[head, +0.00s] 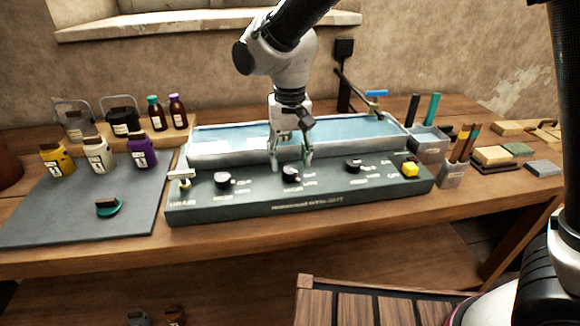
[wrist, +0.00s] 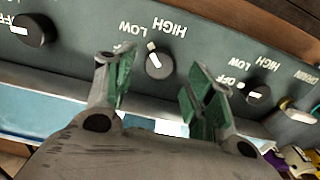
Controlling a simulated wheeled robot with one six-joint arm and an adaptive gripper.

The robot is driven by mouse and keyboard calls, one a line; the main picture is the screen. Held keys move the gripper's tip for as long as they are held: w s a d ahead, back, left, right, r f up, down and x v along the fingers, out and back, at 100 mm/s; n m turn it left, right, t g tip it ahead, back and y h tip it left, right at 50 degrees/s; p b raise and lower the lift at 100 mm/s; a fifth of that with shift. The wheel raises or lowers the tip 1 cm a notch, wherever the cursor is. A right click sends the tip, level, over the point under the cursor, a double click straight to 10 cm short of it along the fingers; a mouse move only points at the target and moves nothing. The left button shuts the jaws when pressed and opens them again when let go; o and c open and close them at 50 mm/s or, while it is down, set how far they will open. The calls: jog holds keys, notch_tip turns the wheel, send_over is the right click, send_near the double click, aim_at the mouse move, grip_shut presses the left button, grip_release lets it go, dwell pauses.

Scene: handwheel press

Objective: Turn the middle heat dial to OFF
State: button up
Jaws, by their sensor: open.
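The middle heat dial (head: 291,174) is a round black knob on the sloping dark control panel (head: 330,196). In the wrist view the dial (wrist: 160,65) has a white pointer mark directed up the picture, slightly left, toward the LOW and HIGH lettering. Its OFF label is mostly hidden behind the left finger. My gripper (head: 291,160) is open above and behind the dial. In the wrist view my gripper (wrist: 161,70) has its green-padded fingers on either side of the dial, with clear gaps and no visible contact.
Similar dials stand on the left (head: 222,181) and right (head: 352,166) of the panel. A yellow knob (head: 410,169) is at its right end and a pale tap-like handle (head: 181,176) at its left. A water-filled tray (head: 350,133) lies behind. Jars stand left.

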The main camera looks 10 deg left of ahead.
aim_at(290, 169)
jog(key=shift+f, duration=1.75)
jog(key=c, duration=1)
jog(key=shift+n, duration=0.3)
jog(key=n, duration=0.4)
jog(key=shift+n, duration=2.1)
